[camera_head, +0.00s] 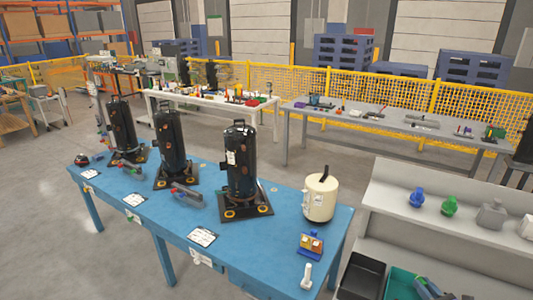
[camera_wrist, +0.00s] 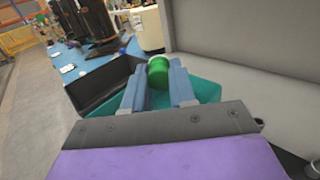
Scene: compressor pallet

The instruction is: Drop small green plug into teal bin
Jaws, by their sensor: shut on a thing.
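The small green plug (camera_wrist: 158,72) is held between the fingertips of my gripper (camera_wrist: 158,78) in the wrist view. The teal bin (camera_wrist: 206,88) lies beyond and below the fingers, which hide part of it. In the head view the teal bin (camera_head: 398,284) is at the bottom right. My gripper (camera_head: 428,288) shows over its right part at the lower edge, and the held plug is hard to make out there. How high the plug is above the bin is unclear.
A black bin (camera_head: 361,277) stands left of the teal bin. A white shelf (camera_head: 400,228) behind holds a blue plug (camera_head: 417,197), another green plug (camera_head: 449,207) and grey parts. A blue table (camera_head: 270,236) with black compressors and a cream tank (camera_head: 320,198) stands to the left.

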